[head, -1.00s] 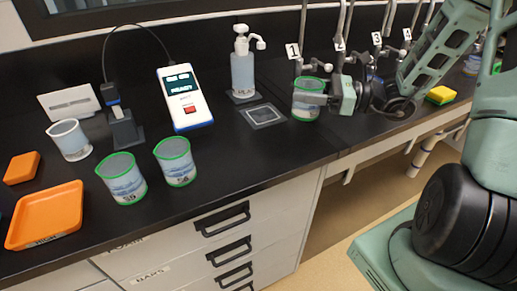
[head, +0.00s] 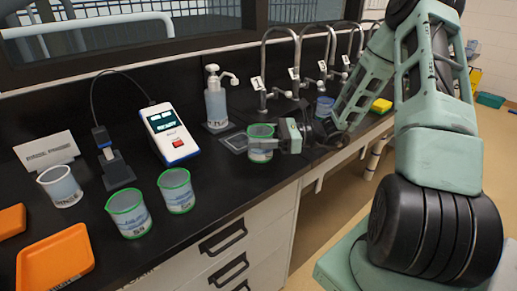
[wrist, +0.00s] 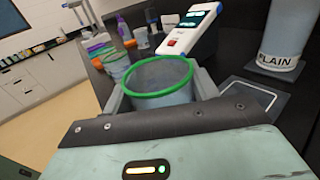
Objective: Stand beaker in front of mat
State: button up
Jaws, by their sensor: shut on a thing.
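My gripper (head: 279,145) is shut on a beaker (head: 261,153) with a green rim and bluish contents. The beaker is upright, at the front right of the mat in the head view. In the wrist view the beaker (wrist: 160,82) sits between the two fingers. The mat (head: 236,144) is a flat dark square with a pale outline, lying bare on the black counter. In the wrist view the mat (wrist: 249,94) lies to the right of the beaker, apart from it. I cannot tell whether the beaker's base touches the counter; the gripper hides it in the wrist view.
A pump bottle (head: 216,103) labelled PLAIN stands behind the mat. A white meter (head: 170,135), two more green-rimmed beakers (head: 128,214) (head: 177,191), a white-rimmed beaker (head: 60,187) and an orange tray (head: 55,259) are to the left. Taps (head: 283,62) line the back right. The counter's front edge is close.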

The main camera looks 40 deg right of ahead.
jog(key=shift+f, duration=1.85)
jog(key=shift+f, duration=0.15)
jog(key=o, duration=1)
jog(key=shift+o, duration=0.2)
jog(key=shift+d, duration=0.15)
jog(key=b+v, duration=0.1)
jog(key=v, duration=1)
jog(key=shift+s+d+r+b, duration=0.2)
jog(key=shift+s+d+b, duration=0.1)
jog(key=shift+b, duration=0.1)
